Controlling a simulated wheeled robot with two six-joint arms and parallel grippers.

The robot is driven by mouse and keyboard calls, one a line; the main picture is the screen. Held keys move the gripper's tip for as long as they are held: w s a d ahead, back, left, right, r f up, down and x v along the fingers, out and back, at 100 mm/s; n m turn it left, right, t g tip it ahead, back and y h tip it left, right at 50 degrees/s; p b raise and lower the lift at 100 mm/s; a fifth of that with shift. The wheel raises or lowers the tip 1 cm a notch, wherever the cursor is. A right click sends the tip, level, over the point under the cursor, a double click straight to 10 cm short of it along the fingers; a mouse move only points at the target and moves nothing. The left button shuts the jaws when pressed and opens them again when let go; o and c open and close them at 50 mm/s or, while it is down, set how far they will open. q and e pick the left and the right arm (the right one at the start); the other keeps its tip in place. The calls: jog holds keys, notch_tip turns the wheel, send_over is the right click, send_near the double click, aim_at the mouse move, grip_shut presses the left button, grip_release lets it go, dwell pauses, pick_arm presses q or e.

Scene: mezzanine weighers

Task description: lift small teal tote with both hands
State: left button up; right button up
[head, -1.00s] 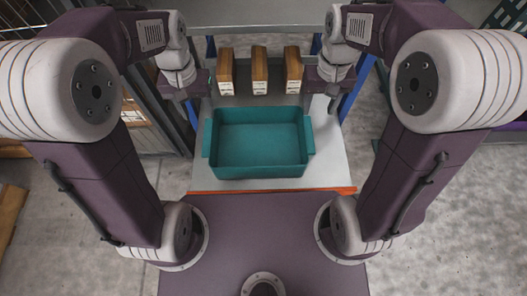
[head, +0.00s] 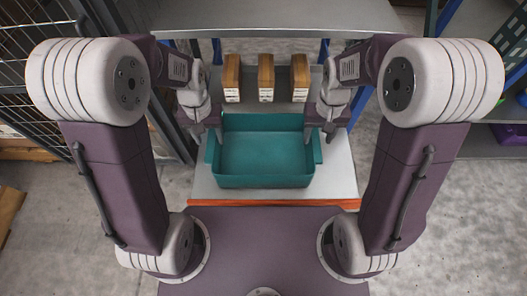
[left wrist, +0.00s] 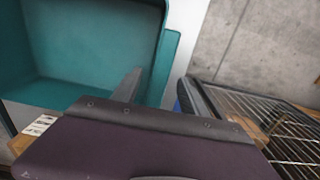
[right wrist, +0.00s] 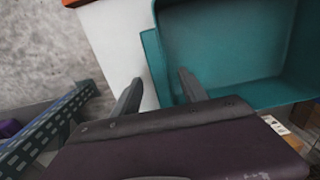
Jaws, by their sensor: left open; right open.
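The small teal tote (head: 264,160) is empty and sits upright on a pale bench top (head: 337,178). It has a flange on its left and right sides. My left gripper (head: 208,136) is open at the tote's left side. In the left wrist view the fingers (left wrist: 160,92) lie on either side of the tote's side wall and flange (left wrist: 170,66) in the picture. My right gripper (head: 322,132) is open at the right side. In the right wrist view its fingers (right wrist: 160,92) likewise straddle the wall and flange (right wrist: 153,62). I cannot tell whether any finger touches the tote.
Three brown boxes with white labels stand behind the tote: left (head: 232,78), middle (head: 266,78), right (head: 299,78). A grey shelf (head: 270,20) lies above them. An orange edge strip (head: 275,202) runs along the bench front. A mesh panel (head: 30,65) stands at left.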

pick_arm(q)
jog(key=shift+f, duration=0.9)
pick_arm(e)
jog(key=shift+f, duration=0.95)
pick_arm(q)
jog(key=shift+c, duration=0.3)
pick_arm(e)
jog(key=shift+c, duration=0.3)
pick_arm(q)
grip_shut()
pick_arm(e)
grip_shut()
jog(key=shift+r, duration=0.1)
